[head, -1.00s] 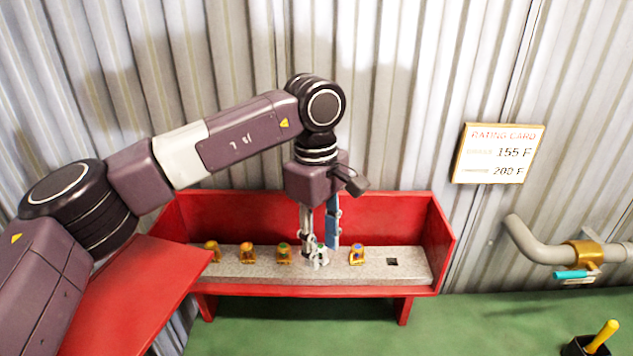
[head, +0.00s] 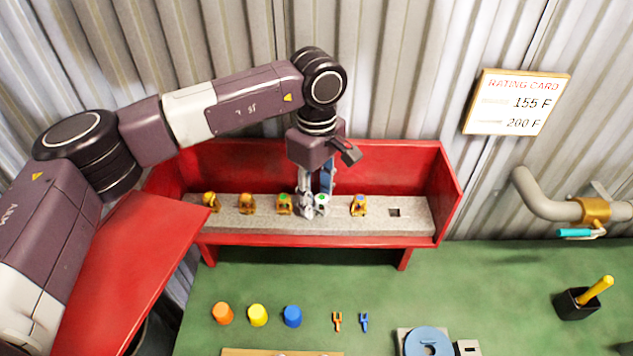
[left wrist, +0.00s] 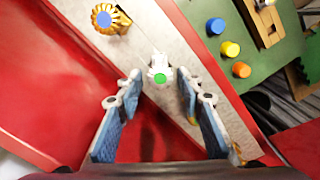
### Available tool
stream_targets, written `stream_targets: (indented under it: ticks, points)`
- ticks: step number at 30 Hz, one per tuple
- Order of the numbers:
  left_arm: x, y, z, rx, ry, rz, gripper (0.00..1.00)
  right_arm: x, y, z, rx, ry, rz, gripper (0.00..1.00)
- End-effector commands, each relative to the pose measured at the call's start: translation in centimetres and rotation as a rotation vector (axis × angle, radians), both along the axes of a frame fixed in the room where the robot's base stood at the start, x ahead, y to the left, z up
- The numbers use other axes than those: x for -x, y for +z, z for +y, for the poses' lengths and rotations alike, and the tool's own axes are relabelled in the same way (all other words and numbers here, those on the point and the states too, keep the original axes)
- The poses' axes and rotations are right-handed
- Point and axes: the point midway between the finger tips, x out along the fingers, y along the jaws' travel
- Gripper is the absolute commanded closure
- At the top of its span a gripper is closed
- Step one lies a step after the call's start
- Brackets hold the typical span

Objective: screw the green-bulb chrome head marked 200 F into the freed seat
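The chrome head with a green bulb (head: 322,203) stands on the grey strip of the red rack, between brass heads. It also shows in the left wrist view (left wrist: 160,72), where no 200 F mark is readable. My left gripper (head: 313,207) points down at it. In the left wrist view the blue-padded fingers of my left gripper (left wrist: 158,86) are spread, one on each side of the head, with gaps visible. A brass fitting (head: 591,210) sits on the grey pipe at the right; I cannot make out an open seat. My right gripper is out of view.
Brass heads (head: 247,204) flank the chrome one on the red rack (head: 330,240); a dark empty hole (head: 394,212) is at its right. The rating card (head: 517,102) reads 155 F and 200 F. Coloured cups (head: 257,315) and a black holder (head: 577,303) stand lower down on green.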

Motion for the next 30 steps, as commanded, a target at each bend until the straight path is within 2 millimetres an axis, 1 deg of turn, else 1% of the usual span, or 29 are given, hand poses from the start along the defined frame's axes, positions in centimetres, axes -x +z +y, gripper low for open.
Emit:
stream_targets:
  ticks: [3,8,18,25,28,30]
  points:
    - [0.0,-0.2,0.0,0.0,0.0,0.0,0.65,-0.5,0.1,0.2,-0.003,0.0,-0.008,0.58]
    - [0.0,-0.2,0.0,0.0,0.0,0.0,0.65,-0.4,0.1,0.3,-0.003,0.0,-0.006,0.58]
    - [0.0,-0.2,0.0,0.001,0.0,-0.001,1.0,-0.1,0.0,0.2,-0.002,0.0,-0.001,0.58]
    - [0.0,-0.3,-0.1,0.001,-0.017,-0.001,1.0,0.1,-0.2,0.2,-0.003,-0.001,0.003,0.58]
    - [-0.1,-0.5,-0.2,0.001,-0.108,-0.003,1.0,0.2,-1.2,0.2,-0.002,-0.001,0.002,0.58]
    - [-0.2,-0.6,-0.3,0.002,-0.202,-0.004,1.0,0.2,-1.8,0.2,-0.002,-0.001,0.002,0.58]
